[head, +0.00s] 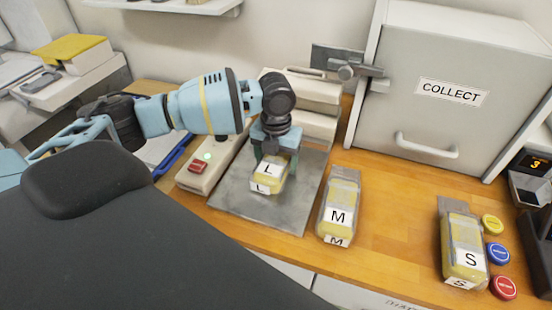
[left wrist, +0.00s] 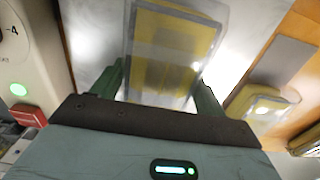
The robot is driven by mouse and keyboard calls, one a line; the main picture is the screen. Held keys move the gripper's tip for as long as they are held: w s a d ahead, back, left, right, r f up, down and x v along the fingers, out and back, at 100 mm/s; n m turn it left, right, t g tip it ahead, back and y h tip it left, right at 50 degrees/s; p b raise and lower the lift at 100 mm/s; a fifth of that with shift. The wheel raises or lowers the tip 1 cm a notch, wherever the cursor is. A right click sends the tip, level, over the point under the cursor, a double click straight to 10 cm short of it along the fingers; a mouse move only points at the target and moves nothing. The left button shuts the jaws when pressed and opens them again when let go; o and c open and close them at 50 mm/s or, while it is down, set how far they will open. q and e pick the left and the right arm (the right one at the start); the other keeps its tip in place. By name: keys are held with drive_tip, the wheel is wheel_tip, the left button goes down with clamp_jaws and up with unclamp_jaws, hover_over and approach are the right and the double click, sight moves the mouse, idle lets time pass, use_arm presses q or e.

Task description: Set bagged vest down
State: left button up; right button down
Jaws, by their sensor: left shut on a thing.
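The bagged vest labelled L (head: 268,180) is a yellow folded pack in clear plastic. My left gripper (head: 276,158) is shut on it from above, over the grey metal plate (head: 230,200) on the wooden counter. In the left wrist view, the bagged vest (left wrist: 172,45) sits between the green fingers of my left gripper (left wrist: 160,88). I cannot tell whether its underside touches the plate. My right gripper is not in view.
A bagged vest labelled M (head: 339,205) stands just right of the plate, and one labelled S (head: 463,250) further right, beside yellow, blue and red round buttons. A grey COLLECT cabinet (head: 445,125) stands behind. A unit with a red button (head: 198,167) borders the plate's left.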

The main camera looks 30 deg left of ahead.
use_arm(q)
drive_tip(key=o, duration=1)
drive_tip(key=shift+f, duration=0.1)
wheel_tip(320, 180, up, 12)
drive_tip(key=shift+r, duration=0.15)
